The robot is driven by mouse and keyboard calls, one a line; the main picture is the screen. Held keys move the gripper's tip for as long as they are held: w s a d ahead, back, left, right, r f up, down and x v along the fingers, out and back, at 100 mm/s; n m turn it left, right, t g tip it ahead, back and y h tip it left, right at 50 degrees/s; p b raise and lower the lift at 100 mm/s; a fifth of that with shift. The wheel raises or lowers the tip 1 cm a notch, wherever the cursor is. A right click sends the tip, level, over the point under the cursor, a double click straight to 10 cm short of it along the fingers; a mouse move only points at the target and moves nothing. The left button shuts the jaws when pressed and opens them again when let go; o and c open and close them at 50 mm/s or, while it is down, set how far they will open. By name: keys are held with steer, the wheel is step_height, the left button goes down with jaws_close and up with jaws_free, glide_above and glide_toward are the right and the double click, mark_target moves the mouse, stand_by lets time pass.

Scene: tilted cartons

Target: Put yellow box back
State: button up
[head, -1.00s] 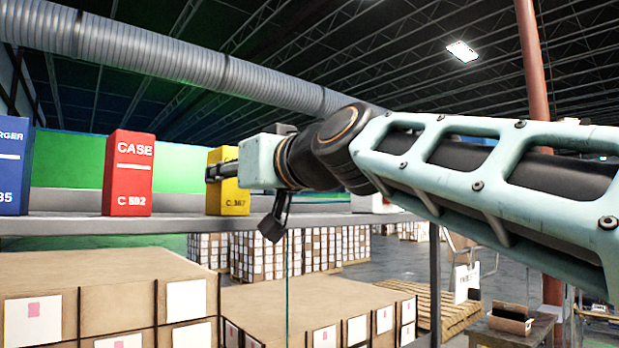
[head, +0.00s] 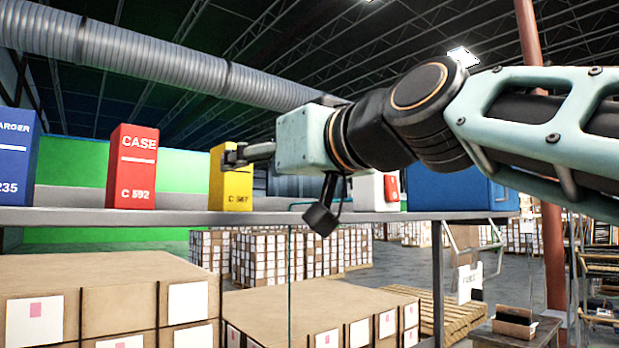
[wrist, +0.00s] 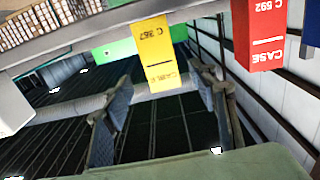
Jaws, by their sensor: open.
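The yellow box (head: 232,190) stands upright on the grey shelf (head: 80,215), to the right of the red case. My gripper (head: 236,156) is at its right side in the head view, and a fingertip overlaps the box's upper right edge. In the wrist view the yellow box (wrist: 157,50) appears upside down. The fingers of my gripper (wrist: 167,90) are spread on both sides of its top end, with visible gaps. The gripper is open and holds nothing. Part of the box's right side is hidden by the finger.
The red case (head: 134,168) and a blue box (head: 14,165) stand to the left on the shelf. A white-and-red item (head: 372,192) and a large blue box (head: 455,190) are to the right, behind my arm. Stacked cartons (head: 110,280) lie below.

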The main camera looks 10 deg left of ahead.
steer(key=v, duration=0.3)
steer(key=shift+s+d, duration=0.25)
steer(key=shift+d, duration=0.05)
steer(key=shift+f, duration=0.1)
steer(key=w+d+f+m+h, duration=0.1)
steer(key=d+f+m+h, duration=0.15)
steer(key=d+f, duration=0.45)
steer(key=d+f+m+g+h, duration=0.1)
steer(key=d+f+h, duration=0.15)
steer(key=f, duration=0.85)
steer(key=w+d+f+m+h, duration=0.1)
steer(key=d+f+m+h, duration=0.15)
steer(key=d+f, duration=0.45)
steer(key=s+d+f+m+g+h, duration=0.1)
steer(key=s+d+f+h, duration=0.1)
steer(key=f, duration=0.6)
steer(key=s+d+f+m+g+h, duration=0.2)
steer(key=s+d+f, duration=0.3)
steer(key=f, duration=0.4)
steer(key=s+d+f+m+g+h, duration=0.1)
steer(key=s+d+f, duration=0.3)
steer(key=f, duration=0.4)
steer(key=shift+s+d+f+h, duration=0.25)
steer(key=shift+d+f+h, duration=0.15)
steer(key=shift+d+h, duration=0.4)
